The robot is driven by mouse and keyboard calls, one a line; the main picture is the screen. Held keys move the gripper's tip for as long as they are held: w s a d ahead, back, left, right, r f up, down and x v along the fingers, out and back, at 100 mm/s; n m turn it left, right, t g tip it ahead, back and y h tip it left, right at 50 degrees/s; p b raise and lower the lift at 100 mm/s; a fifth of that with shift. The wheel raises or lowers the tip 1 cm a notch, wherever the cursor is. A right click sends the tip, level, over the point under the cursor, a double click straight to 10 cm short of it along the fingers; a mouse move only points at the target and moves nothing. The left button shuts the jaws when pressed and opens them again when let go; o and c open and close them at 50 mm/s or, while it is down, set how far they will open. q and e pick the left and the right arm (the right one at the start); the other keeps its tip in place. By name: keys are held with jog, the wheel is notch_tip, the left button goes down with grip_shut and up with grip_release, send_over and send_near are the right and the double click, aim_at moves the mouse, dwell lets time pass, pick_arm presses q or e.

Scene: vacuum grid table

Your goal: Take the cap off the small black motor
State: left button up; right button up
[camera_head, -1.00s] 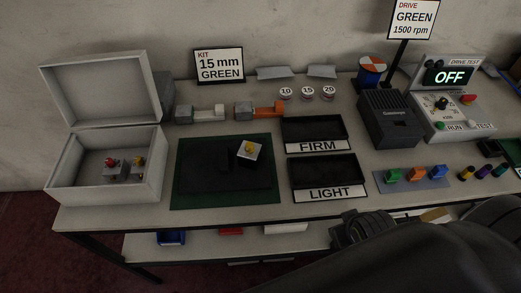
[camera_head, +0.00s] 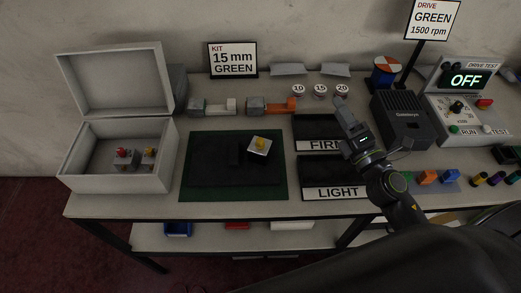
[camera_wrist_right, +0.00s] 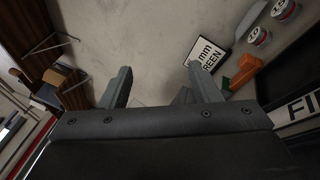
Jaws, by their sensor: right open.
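I cannot tell for certain which thing is the small black motor. A dark object (camera_head: 506,154) is partly cut off at the right edge of the head view. Several short dark cylinders with coloured bands, one of them yellow (camera_head: 479,179), lie in front of it. No cap can be made out on the dark object. My right gripper (camera_head: 342,106) is over the table near the FIRM tray, well left of these things. In the right wrist view its two fingers (camera_wrist_right: 158,85) are apart with nothing between them. My left gripper is not in view.
A dark grey machine (camera_head: 401,118) and the drive test panel (camera_head: 459,106) stand right of my right gripper. The LIGHT tray (camera_head: 333,193) is below it. A silver block with a yellow knob (camera_head: 260,146) sits on the dark mat. An open box (camera_head: 118,178) is at left.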

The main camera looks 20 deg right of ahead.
jog(key=a+f+n+g+y, duration=0.3)
jog(key=a+n+g+y, duration=0.25)
jog(key=n+y, duration=0.6)
jog(key=n+g+h, duration=0.3)
jog(key=n+g, duration=0.4)
jog(key=n, duration=0.4)
send_near(270, 149)
jog(key=shift+t, duration=0.25)
jog(key=b+x, duration=0.1)
jog(key=x, duration=0.8)
jog(key=shift+a+f+b, duration=0.1)
jog(key=shift+a+b, duration=0.25)
jog(key=shift+b, duration=0.05)
jog(key=b+x, duration=0.1)
jog(key=x, duration=0.4)
jog(key=shift+a, duration=0.2)
jog(key=shift+c, duration=0.5)
grip_shut()
jog(key=shift+r, duration=0.35)
